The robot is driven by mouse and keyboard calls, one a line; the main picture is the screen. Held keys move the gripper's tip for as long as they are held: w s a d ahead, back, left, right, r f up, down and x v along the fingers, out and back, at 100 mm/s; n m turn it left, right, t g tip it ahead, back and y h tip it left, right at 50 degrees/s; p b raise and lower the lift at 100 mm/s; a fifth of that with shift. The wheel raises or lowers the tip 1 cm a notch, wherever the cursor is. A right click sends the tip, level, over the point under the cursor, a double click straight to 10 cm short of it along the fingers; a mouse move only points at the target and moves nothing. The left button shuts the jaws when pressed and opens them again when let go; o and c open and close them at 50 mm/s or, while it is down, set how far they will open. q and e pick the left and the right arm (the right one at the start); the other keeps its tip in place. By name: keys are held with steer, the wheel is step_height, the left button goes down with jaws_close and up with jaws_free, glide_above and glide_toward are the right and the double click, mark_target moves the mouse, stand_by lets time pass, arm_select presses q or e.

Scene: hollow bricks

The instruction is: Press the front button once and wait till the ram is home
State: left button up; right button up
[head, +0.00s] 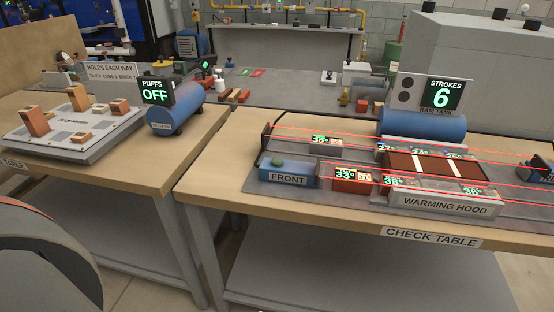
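An orange-brown brick (348,187) with a display reading about 33 degrees sits just right of the box. The blue ram tank (425,124) lies behind, under a STROKES display (440,95) reading 6. I cannot make out the ram or whether it is home. Neither of my grippers is in view.
The warming hood (440,202) stands at the front right of the check table (225,155), with brown bricks (432,167) behind its front. Red beams cross the plate. A left table holds a PUFFS OFF display (155,93), a blue tank (176,116) and a white tray (55,148).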

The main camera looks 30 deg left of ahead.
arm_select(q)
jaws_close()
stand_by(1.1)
